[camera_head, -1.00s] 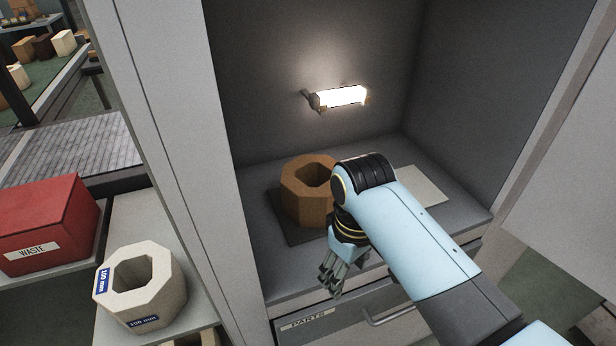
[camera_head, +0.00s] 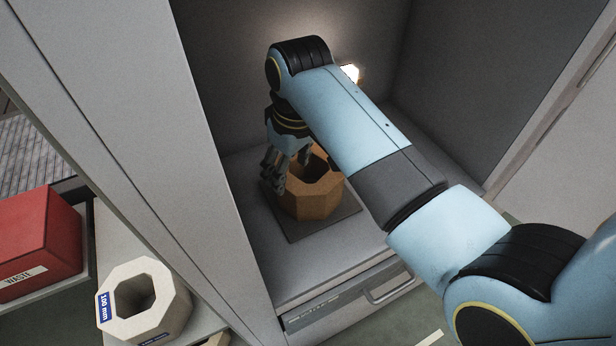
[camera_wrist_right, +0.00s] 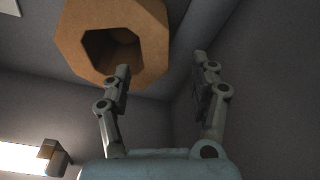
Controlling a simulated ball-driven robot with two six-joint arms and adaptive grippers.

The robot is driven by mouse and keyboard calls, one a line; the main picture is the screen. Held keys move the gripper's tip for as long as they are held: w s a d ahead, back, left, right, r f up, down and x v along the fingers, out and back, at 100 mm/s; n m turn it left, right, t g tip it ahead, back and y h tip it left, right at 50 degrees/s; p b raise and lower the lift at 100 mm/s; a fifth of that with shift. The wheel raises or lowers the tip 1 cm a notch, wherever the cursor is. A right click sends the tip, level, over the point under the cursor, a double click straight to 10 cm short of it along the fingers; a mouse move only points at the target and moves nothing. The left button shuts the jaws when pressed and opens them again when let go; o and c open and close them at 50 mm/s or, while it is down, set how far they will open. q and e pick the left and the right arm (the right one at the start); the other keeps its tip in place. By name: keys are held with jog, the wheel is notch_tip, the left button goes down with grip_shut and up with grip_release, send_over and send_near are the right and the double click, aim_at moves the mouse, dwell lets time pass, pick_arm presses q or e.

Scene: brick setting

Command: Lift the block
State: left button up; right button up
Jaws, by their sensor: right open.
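The block (camera_head: 318,198) is a brown octagonal ring with a hole through its middle. It stands upright on a dark square mat (camera_head: 306,230) inside the grey alcove. My right gripper (camera_head: 272,178) points down at the block's left side, with its fingers partly in front of the block. In the right wrist view the open fingers (camera_wrist_right: 167,66) are apart. One fingertip overlaps the edge of the hole in the block (camera_wrist_right: 150,35); the other is beyond the outer wall. I cannot tell whether they touch it. My left gripper is out of view.
A lit lamp (camera_head: 350,74) on the back wall is partly hidden by my right arm. Below the shelf is a drawer with a handle (camera_head: 388,288). Outside the alcove, left, are a white octagonal ring (camera_head: 170,318) and a red waste box (camera_head: 40,235).

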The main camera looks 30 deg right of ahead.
aim_at(291, 182)
jog(key=shift+w+f, duration=0.1)
jog(key=shift+f, duration=0.3)
jog(key=f, duration=0.3)
jog(key=f+p, duration=0.1)
jog(key=shift+w+d+f, duration=0.1)
jog(key=shift+d+f, duration=0.05)
jog(key=shift+d, duration=0.1)
jog(key=shift+w+f, duration=0.1)
jog(key=shift+f, duration=0.35)
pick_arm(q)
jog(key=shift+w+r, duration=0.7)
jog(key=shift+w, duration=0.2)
pick_arm(e)
jog(key=shift+c, duration=0.3)
jog(key=c, duration=0.7)
grip_shut()
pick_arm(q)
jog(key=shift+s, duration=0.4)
pick_arm(e)
jog(key=shift+w+r, duration=0.1)
jog(key=shift+r, duration=0.05)
